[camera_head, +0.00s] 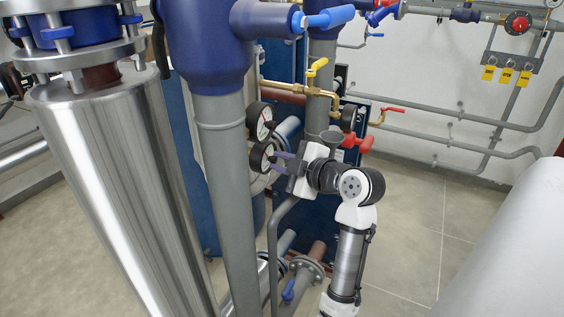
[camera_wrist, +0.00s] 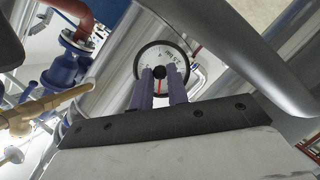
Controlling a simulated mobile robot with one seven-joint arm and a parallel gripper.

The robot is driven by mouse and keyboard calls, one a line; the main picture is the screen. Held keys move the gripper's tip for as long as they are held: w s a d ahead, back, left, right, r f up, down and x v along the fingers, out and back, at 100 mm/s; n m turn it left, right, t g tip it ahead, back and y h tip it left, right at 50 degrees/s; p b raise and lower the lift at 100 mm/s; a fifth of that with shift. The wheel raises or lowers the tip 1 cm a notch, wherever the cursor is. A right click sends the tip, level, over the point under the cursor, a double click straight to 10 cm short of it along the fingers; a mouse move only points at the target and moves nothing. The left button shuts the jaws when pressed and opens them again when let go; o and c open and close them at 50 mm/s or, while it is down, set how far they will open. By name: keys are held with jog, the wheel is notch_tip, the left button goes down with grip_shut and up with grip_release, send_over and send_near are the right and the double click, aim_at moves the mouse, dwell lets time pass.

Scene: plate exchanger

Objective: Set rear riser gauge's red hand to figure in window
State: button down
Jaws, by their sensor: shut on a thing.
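Two round white-faced gauges with black rims sit one above the other beside the grey riser in the head view: an upper gauge (camera_head: 261,121) and a lower gauge (camera_head: 259,157). My gripper (camera_head: 278,161) reaches the lower gauge from the right. In the wrist view, the two purple fingers (camera_wrist: 160,84) are shut on the small black knob (camera_wrist: 159,72) at the middle of a gauge (camera_wrist: 151,56).
A third gauge (camera_head: 349,118) stands behind, near brass piping with a yellow lever (camera_head: 317,66). A red-handled valve (camera_head: 358,142) is close above my arm. The thick grey riser (camera_head: 226,180) stands just left of the gauges. Open floor lies at right.

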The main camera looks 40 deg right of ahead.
jog(key=m+y+p, duration=0.1)
jog(key=m+g+p, duration=0.1)
jog(key=m, duration=0.1)
jog(key=m+y+p, duration=0.1)
jog(key=shift+w+d+r+g+y, duration=0.1)
jog(key=shift+d+r+g+y, duration=0.1)
jog(key=shift+r+g+y, duration=0.15)
jog(key=m+y+p, duration=0.1)
jog(key=m, duration=0.1)
jog(key=m+g+y+p, duration=0.1)
jog(key=m, duration=0.1)
jog(key=shift+d+f, duration=0.2)
dwell(0.5)
jog(key=c, duration=1.4)
grip_release()
jog(key=shift+o, duration=0.2)
jog(key=b+v, duration=0.4)
jog(key=v, duration=0.9)
jog(key=shift+s+d+r, duration=0.25)
jog(key=shift+d+r, duration=0.05)
